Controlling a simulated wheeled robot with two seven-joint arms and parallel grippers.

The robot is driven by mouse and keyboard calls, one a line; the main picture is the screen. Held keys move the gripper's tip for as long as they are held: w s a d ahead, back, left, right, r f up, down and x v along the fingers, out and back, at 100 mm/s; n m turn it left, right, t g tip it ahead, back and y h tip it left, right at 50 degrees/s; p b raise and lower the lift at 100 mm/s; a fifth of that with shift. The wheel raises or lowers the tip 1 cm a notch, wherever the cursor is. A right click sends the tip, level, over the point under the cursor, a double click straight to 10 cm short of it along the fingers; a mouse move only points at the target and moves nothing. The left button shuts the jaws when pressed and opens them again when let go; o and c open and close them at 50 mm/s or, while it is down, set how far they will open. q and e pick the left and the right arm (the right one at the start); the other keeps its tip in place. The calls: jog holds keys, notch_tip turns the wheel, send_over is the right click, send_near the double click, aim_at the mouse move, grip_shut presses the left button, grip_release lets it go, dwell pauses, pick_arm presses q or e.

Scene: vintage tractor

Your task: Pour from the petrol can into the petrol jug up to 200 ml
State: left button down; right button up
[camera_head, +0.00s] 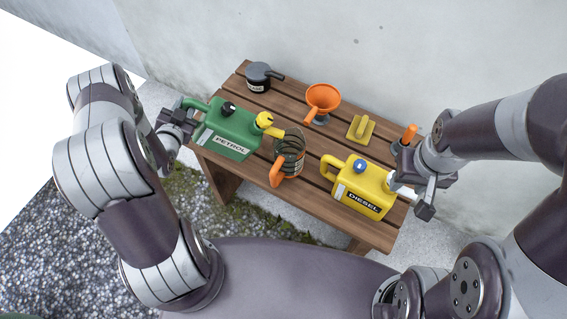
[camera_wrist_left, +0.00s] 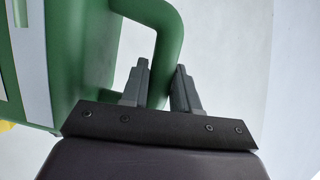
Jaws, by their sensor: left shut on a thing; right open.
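The green petrol can (camera_head: 236,127), labelled PETROL, is at the left end of the slatted bench, with a black cap on top and a yellow spout (camera_head: 265,119) pointing right. My left gripper (camera_head: 186,113) is shut on the can's green handle; the left wrist view shows the handle (camera_wrist_left: 170,45) between its fingers (camera_wrist_left: 162,88). The jug (camera_head: 290,148), dark-banded with an orange handle, stands right of the can, close to the spout. Its label and liquid level cannot be read. I cannot tell whether the can touches the bench. My right gripper (camera_head: 424,196) is open at the bench's right end.
A yellow diesel can (camera_head: 362,187) stands at the front right, close to my right gripper. An orange funnel (camera_head: 322,98), a dark lidded pot (camera_head: 258,78), a yellow item (camera_head: 360,129) and an orange-handled item (camera_head: 409,134) stand along the back. A wall rises behind the bench (camera_head: 320,207).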

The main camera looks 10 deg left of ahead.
aim_at(186, 98)
pick_arm(q)
jog(key=shift+r, duration=0.3)
jog(key=shift+d+r+p, duration=0.15)
jog(key=shift+r+p, duration=0.2)
jog(key=shift+p, duration=0.05)
jog(key=shift+r, duration=0.15)
dwell(1.3)
jog(key=shift+d+r+m+p, duration=0.15)
jog(key=shift+r+m+p, duration=0.15)
jog(key=shift+r+p, duration=0.05)
jog(key=shift+d+r+y, duration=0.15)
jog(key=shift+r+y, duration=0.15)
jog(key=shift+r, duration=0.05)
dwell(1.6)
jog(key=shift+d+r+p, duration=0.1)
jog(key=shift+r+p, duration=0.15)
jog(key=shift+p, duration=0.2)
jog(key=shift+r+m, duration=0.2)
jog(key=shift+m, duration=0.1)
dwell(1.2)
jog(key=shift+d+r+p, duration=0.2)
jog(key=shift+r+p, duration=0.1)
jog(key=shift+p, duration=0.05)
dwell(1.3)
